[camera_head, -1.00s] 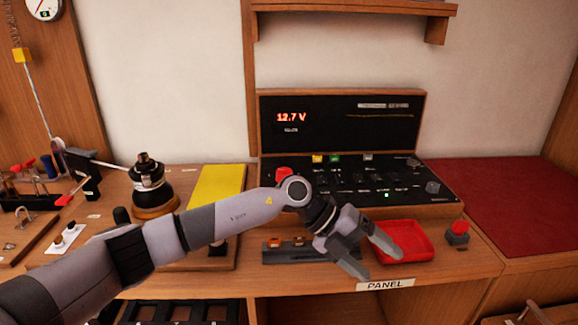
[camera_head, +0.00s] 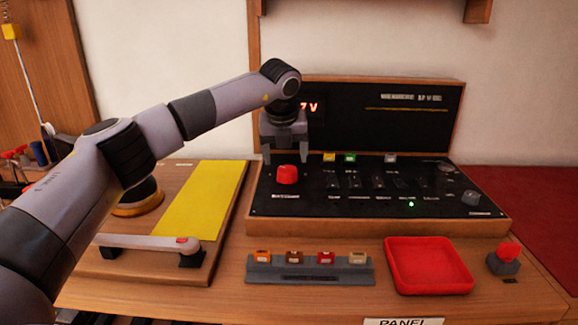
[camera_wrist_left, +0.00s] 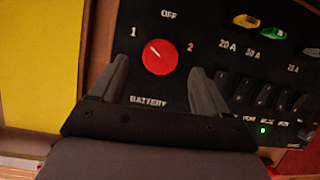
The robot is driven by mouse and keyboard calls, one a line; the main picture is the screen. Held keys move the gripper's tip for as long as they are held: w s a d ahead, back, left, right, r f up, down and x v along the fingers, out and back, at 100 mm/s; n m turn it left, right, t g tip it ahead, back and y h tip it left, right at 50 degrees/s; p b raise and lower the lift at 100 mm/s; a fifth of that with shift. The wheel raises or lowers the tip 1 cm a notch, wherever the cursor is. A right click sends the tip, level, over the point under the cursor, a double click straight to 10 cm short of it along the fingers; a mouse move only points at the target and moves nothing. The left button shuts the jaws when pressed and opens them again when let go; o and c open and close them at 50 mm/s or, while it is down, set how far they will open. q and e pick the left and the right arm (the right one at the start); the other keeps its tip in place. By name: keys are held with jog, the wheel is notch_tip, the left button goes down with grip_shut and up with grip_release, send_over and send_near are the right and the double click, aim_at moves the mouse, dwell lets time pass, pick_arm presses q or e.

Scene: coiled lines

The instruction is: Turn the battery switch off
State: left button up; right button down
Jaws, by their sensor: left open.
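The battery switch is a round red knob (camera_head: 287,174) at the left end of the black panel (camera_head: 330,206). In the left wrist view the red knob (camera_wrist_left: 159,57) has a white pointer mark aimed up and left, toward the "1" label, with "OFF" above and "2" to the right. My left gripper (camera_head: 284,158) points down above and just behind the knob in the head view. In the left wrist view its open fingers (camera_wrist_left: 156,82) stand either side of the knob's near side, with nothing between them. My right gripper is not in view.
A voltage display (camera_head: 312,107), partly hidden by my gripper, glows behind the panel. A fuse rack (camera_head: 310,276), a red tray (camera_head: 428,268) and a red-topped button (camera_head: 506,256) stand in front. A yellow sheet (camera_head: 205,200) and a handled bar (camera_head: 145,242) lie to the left.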

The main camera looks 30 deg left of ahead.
aim_at(287, 169)
pick_arm(q)
jog(key=x, duration=0.3)
jog(key=shift+w+f, duration=0.1)
jog(key=shift+f, duration=0.2)
jog(key=shift+w+f, duration=0.1)
jog(key=shift+f, duration=0.2)
jog(key=c, duration=1)
jog(key=shift+c, duration=0.2)
